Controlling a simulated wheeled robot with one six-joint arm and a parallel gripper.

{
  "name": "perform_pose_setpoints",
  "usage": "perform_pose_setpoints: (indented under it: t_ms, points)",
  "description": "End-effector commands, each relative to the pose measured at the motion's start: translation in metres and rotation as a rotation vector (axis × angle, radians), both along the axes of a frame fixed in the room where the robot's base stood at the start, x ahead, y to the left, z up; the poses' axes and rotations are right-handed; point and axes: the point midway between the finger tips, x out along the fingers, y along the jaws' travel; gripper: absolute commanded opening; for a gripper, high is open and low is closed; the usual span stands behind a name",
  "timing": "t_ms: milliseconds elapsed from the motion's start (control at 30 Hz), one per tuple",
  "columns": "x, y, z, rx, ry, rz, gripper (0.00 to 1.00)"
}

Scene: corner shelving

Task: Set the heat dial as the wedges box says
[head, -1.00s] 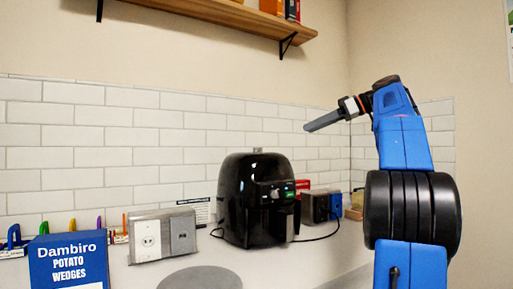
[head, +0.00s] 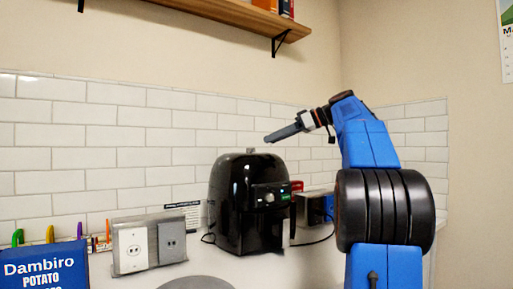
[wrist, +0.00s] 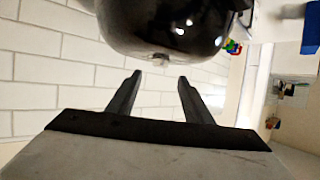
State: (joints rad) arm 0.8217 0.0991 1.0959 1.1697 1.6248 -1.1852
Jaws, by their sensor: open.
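The black air fryer (head: 237,205) stands on the counter against the tiled wall. Its front panel has a small round dial (head: 268,197) and a green-lit patch beside it; the dial's setting is too small to read. The blue wedges box (head: 45,268) reads "Dambiro POTATO" at the lower left and is cut off by the frame; no heat setting is legible on it. My gripper (head: 284,133) is in the air above and right of the fryer, apart from it. In the wrist view my gripper (wrist: 157,85) is open and empty, with the glossy fryer (wrist: 165,25) beyond its fingertips.
A metal outlet box (head: 148,243) stands left of the fryer, with a small printed card (head: 184,211) behind it. Another metal and blue appliance (head: 316,207) and a red item stand right of the fryer. A wooden shelf (head: 215,14) hangs above. A grey round mat (head: 196,284) lies in front.

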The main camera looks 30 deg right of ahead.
Motion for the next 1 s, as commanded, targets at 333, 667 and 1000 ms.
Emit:
perform_pose_setpoints:
  t_ms: [333,667,1000]
  points:
    - [0.042,0.033,-0.022,-0.001,0.001,0.002,0.46]
    - [0.057,0.044,-0.03,-0.001,-0.001,0.0,0.46]
    - [0.058,0.044,-0.03,-0.001,-0.001,0.0,0.22]
